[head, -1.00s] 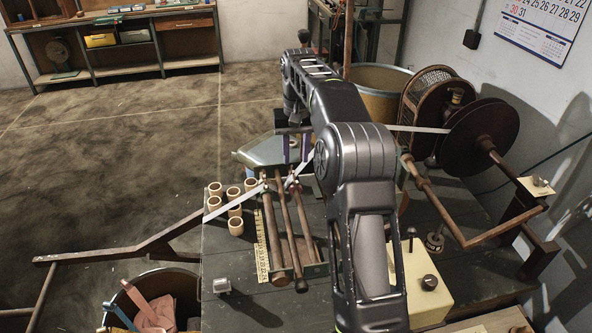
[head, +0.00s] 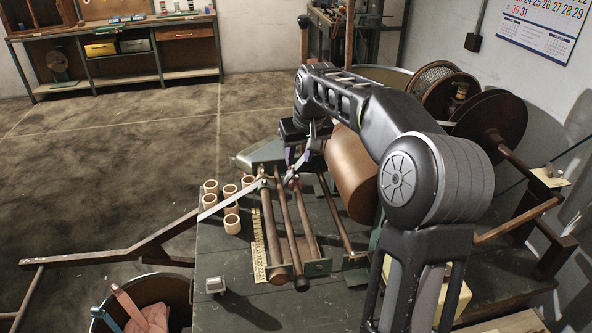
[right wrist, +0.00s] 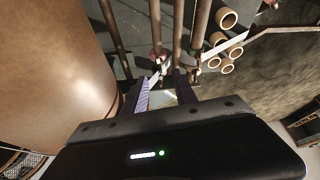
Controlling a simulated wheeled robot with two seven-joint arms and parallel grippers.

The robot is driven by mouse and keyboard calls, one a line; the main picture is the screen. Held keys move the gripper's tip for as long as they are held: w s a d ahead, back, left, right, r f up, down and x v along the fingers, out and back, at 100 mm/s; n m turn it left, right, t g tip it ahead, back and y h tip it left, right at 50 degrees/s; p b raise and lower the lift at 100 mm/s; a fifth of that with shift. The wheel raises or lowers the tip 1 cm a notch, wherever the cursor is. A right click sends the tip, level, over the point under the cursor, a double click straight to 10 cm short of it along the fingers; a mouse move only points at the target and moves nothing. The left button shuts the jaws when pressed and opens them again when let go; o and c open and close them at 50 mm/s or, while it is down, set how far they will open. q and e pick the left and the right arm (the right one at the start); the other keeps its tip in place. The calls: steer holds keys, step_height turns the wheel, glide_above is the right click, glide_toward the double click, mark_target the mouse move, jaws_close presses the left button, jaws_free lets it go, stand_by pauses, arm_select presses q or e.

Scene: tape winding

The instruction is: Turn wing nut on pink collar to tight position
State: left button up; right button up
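The pink collar (head: 294,183) sits on a brown rod of the winding frame. It also shows in the right wrist view as a small pink spot (right wrist: 156,56) beyond my fingertips. A wing nut on it is too small to make out clearly. My right gripper (head: 303,160) is above and behind the collar in the head view. In the right wrist view the right gripper's (right wrist: 164,82) two purple-lined fingers are apart, with nothing seen clasped between them. Its tips look close to the collar; contact cannot be told. My left gripper is not in view.
A large brown roller (head: 350,175) stands close beside my right gripper. Several tan rings (head: 232,205) lie left of the rods, by a yellow ruler (head: 258,245). Dark reels (head: 490,122) stand at the right. The bench's front left is mostly clear.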

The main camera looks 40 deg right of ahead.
mark_target(295, 173)
steer(key=x, duration=0.7)
steer(key=shift+s+p, duration=0.1)
steer(key=shift+p, duration=0.25)
steer(key=shift+c, duration=0.2)
jaws_close()
